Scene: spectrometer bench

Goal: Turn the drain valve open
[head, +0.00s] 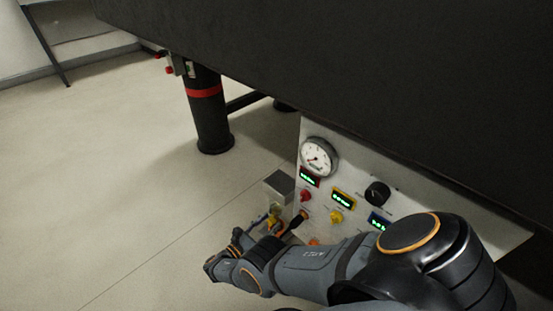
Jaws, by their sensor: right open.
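A pale control panel (350,180) sits under the dark bench, with a round gauge, small lit displays and several knobs. My right arm reaches in from the lower right, and its wrist bends back toward the panel's lower left corner. My right gripper (270,226) is open there, small and partly hidden by my own wrist. A small yellow part (275,209) shows beside it, below a grey box; I cannot tell whether it is the drain valve or whether the gripper touches it. My left gripper is out of view.
The round gauge (318,157) is at the panel's upper left. A red knob (305,195), a yellow knob (336,217) and a black knob (377,193) stick out. The grey box (279,184) juts out at left. The bench (330,70) overhangs; floor (120,190) at left is clear.

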